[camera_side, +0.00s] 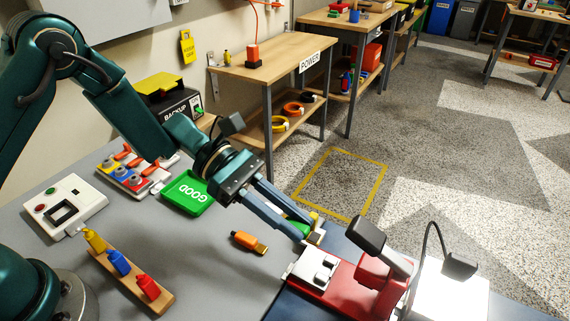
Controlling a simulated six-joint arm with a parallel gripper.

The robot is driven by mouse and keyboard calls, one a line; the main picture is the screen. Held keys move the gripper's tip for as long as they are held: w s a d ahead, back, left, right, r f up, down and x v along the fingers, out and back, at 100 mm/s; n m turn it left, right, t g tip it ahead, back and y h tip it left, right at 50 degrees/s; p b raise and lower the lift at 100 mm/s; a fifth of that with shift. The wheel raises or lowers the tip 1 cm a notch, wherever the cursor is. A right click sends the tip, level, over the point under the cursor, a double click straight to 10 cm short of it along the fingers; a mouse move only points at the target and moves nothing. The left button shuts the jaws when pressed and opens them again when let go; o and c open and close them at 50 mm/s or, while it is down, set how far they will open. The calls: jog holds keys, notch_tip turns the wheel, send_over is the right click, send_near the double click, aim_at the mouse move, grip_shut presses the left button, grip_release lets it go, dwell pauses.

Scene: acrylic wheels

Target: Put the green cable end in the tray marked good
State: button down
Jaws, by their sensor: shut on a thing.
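The green cable end (299,223) is between the fingers of my gripper (308,229), partly hidden by them. My gripper is shut on it, near the table's right edge and just behind the red and white device. The green tray marked GOOD (187,193) lies on the grey table, to the left of my gripper, and looks empty.
An orange cable end (249,242) lies on the table left of my fingers. A red and white device (335,283) stands at the front right. A wooden rack (131,279) with yellow, blue and red pieces lies front left. A white box (60,208) with buttons is at the left.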

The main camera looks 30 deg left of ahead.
jog(key=shift+s+d+f, duration=0.1)
jog(key=shift+d+f, duration=0.35)
jog(key=shift+d, duration=0.15)
jog(key=shift+s+d+f, duration=0.1)
jog(key=shift+d+f, duration=0.3)
jog(key=shift+d, duration=0.2)
jog(key=shift+f, duration=1.7)
jog(key=shift+f, duration=0.2)
jog(key=c, duration=0.8)
grip_release()
jog(key=shift+a, duration=0.1)
